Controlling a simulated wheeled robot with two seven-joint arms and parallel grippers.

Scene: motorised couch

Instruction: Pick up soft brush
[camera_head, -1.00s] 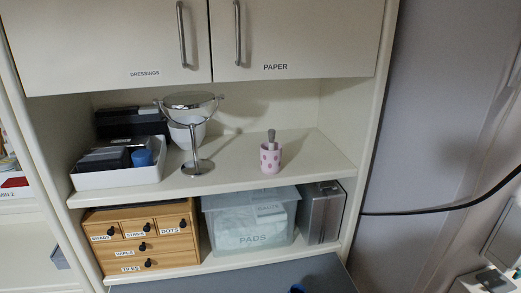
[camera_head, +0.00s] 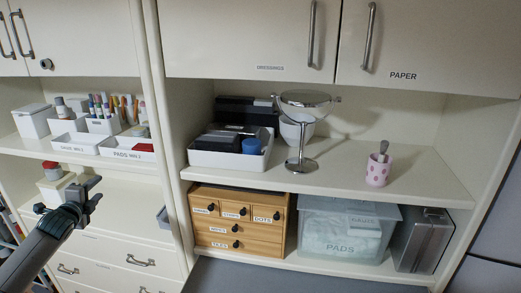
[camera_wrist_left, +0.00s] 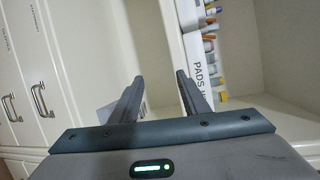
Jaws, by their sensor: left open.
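A brush (camera_head: 383,147) with a grey handle or head stands upright, slightly tilted, in a pink spotted cup (camera_head: 378,171) on the right part of the open shelf. Its lower part is hidden in the cup. My left gripper (camera_head: 92,192) is at the lower left in the head view, in front of the left cabinet, far from the brush. It is open and empty; the left wrist view shows its two fingers apart (camera_wrist_left: 160,90). My right gripper is not in view.
A round mirror on a stand (camera_head: 301,165) and a white tray of dark items (camera_head: 228,160) share the shelf. Below are a wooden drawer box (camera_head: 236,251), a clear PADS bin (camera_head: 345,232) and a metal case (camera_head: 422,243). Trays (camera_head: 127,155) fill the left shelf.

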